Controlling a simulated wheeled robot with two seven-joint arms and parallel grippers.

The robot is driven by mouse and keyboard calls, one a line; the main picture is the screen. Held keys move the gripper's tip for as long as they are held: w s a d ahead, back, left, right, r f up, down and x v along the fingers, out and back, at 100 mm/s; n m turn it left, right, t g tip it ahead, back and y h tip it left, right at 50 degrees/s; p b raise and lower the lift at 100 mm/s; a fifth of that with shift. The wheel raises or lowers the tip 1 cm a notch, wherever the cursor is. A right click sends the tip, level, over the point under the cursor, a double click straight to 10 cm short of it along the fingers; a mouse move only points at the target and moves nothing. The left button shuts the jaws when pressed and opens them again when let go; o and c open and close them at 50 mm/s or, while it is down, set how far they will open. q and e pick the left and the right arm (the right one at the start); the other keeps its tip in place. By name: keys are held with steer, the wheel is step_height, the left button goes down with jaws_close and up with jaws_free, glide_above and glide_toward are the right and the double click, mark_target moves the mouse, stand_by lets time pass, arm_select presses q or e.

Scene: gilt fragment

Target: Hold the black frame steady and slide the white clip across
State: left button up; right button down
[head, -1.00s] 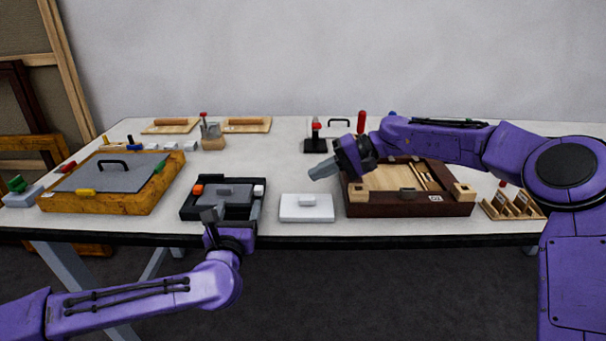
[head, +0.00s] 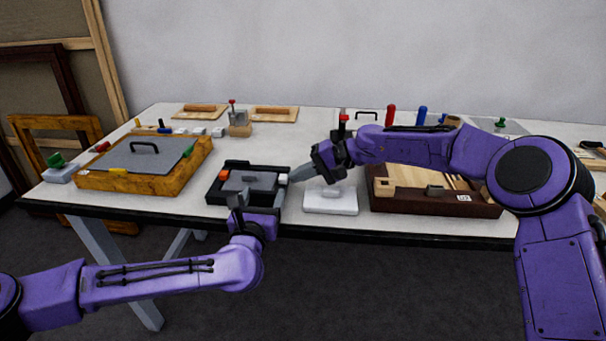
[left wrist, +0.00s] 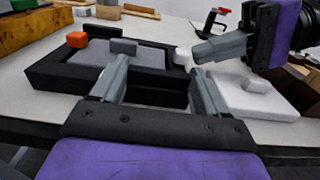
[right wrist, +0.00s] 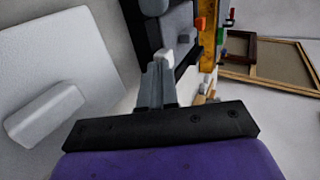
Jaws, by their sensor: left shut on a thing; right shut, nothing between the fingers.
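The black frame (head: 212,192) lies at the table's front edge, with a grey panel (head: 262,183) inside it. An orange clip (head: 223,174) sits on its left side and the white clip (head: 283,179) on its right side; both also show in the left wrist view. My left gripper (head: 238,206) is shut on the frame's near rail, one finger each side of it (left wrist: 155,85). My right gripper (head: 292,178) is shut and empty, its tips at the white clip's right side. In the right wrist view the tips meet the white clip (right wrist: 164,58); contact is unclear.
A white lidded block (head: 330,202) lies just right of the frame, below my right gripper. A brown wooden box (head: 435,205) stands further right, partly behind my right arm. A yellow-brown frame with a grey panel (head: 130,183) is at left.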

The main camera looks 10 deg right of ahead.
steer(key=shift+w+a, duration=0.2)
steer(key=shift+a, duration=0.3)
steer(key=shift+w+a, duration=0.15)
steer(key=shift+a, duration=0.35)
steer(key=d, duration=0.1)
steer(key=s+d, duration=0.1)
steer(key=d, duration=0.1)
steer(key=shift+d, duration=0.25)
steer(key=v, duration=1)
steer(key=a, duration=0.2)
steer(key=w+a, duration=0.1)
steer(key=shift+a+f, duration=0.3)
steer(key=shift+a, duration=0.05)
steer(key=x, duration=0.9)
steer(key=shift+a+f, duration=0.1)
